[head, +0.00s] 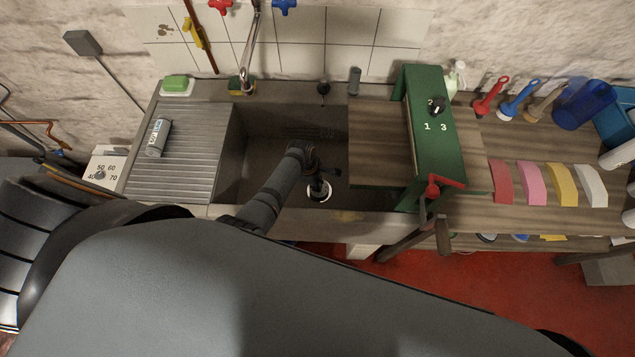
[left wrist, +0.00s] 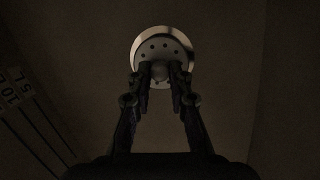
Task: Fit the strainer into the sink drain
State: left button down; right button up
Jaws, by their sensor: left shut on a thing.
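The sink (head: 262,160) is a dark grey basin with a ribbed drainboard on its left. My left gripper (head: 318,183) reaches down into the basin, low over its floor. In the left wrist view, my left gripper (left wrist: 160,74) is shut on the central knob of the strainer (left wrist: 166,48), a round metal disc with a ring of small holes. A bright ring (left wrist: 139,43) shows around the disc, widest at the left. In the head view a pale ring (head: 327,193) shows at the fingertips. The drain opening is hidden under the disc; I cannot tell if the strainer is seated.
A wooden board (head: 375,150) and a green frame (head: 435,150) stand over the basin's right side. A grey can (head: 158,137) lies on the drainboard. The faucet (head: 248,55) rises behind. Dark markings (left wrist: 14,92) show on the sink wall.

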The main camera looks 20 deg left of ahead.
pick_arm(q)
jog(key=shift+r, duration=0.15)
jog(key=shift+f, duration=0.2)
dwell(0.3)
jog(key=shift+f, duration=0.5)
jog(key=shift+f, duration=0.1)
jog(key=shift+f+b, duration=0.3)
jog(key=shift+b, duration=0.1)
dwell(0.3)
